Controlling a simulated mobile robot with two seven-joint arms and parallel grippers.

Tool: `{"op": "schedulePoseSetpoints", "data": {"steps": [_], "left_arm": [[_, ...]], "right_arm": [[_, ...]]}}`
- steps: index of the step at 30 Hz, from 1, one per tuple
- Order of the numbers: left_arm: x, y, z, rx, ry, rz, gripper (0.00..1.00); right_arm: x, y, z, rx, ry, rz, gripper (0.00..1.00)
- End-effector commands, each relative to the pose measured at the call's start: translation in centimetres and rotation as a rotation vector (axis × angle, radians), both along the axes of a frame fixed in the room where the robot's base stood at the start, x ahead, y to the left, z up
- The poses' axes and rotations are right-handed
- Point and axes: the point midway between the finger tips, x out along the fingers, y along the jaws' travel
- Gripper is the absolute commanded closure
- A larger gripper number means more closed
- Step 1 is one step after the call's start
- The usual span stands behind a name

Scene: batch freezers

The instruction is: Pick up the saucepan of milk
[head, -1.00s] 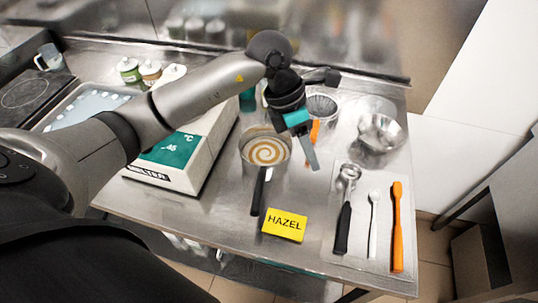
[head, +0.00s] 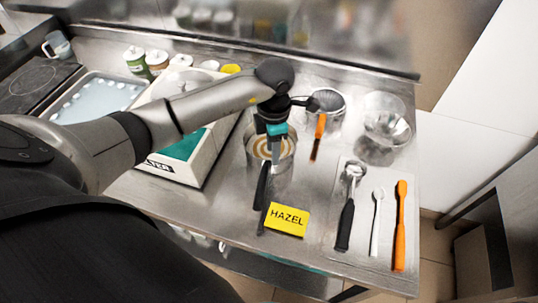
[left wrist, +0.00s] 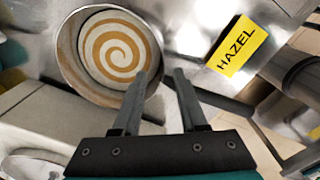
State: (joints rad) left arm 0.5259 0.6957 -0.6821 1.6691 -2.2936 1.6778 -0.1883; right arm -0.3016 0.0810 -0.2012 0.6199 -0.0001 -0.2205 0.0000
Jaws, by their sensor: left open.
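The saucepan (head: 284,178) stands on the steel counter, with a cream and brown swirl (head: 262,147) inside. Its black handle (head: 261,194) points toward the front edge. My left gripper (head: 275,158) is over the pan's near side, pointing down, and hides part of the swirl and rim. In the left wrist view, the saucepan (left wrist: 69,48) is at upper left and the two fingers (left wrist: 160,75) are apart with nothing held between them. The handle (left wrist: 228,102) runs behind the right finger. Whether the fingers touch the pan cannot be told. My right gripper is not in view.
A yellow HAZEL card (head: 287,219) lies right of the handle. A white scale (head: 190,170) stands close on the left. A tray (head: 365,240) with a scoop and spoons, a metal cup (head: 327,105) and bowls (head: 388,128) are on the right.

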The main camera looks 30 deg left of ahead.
Motion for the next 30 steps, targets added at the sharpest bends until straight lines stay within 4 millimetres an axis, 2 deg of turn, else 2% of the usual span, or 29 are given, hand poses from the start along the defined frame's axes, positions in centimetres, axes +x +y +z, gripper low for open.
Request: {"op": "schedulePoseSetpoints", "data": {"steps": [10,14,20,30], "left_arm": [[-0.1,-0.1,-4.4,-0.002,0.002,0.001,0.58],[0.0,-0.1,-5.2,-0.003,0.0,0.0,0.58],[0.0,0.0,-5.2,-0.002,-0.001,0.0,0.58],[0.0,0.0,-5.1,-0.002,-0.001,0.0,0.95]], "right_arm": [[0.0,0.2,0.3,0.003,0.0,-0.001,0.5],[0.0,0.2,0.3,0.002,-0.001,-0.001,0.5],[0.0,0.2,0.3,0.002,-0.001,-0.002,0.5],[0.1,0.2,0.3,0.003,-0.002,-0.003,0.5]]}}
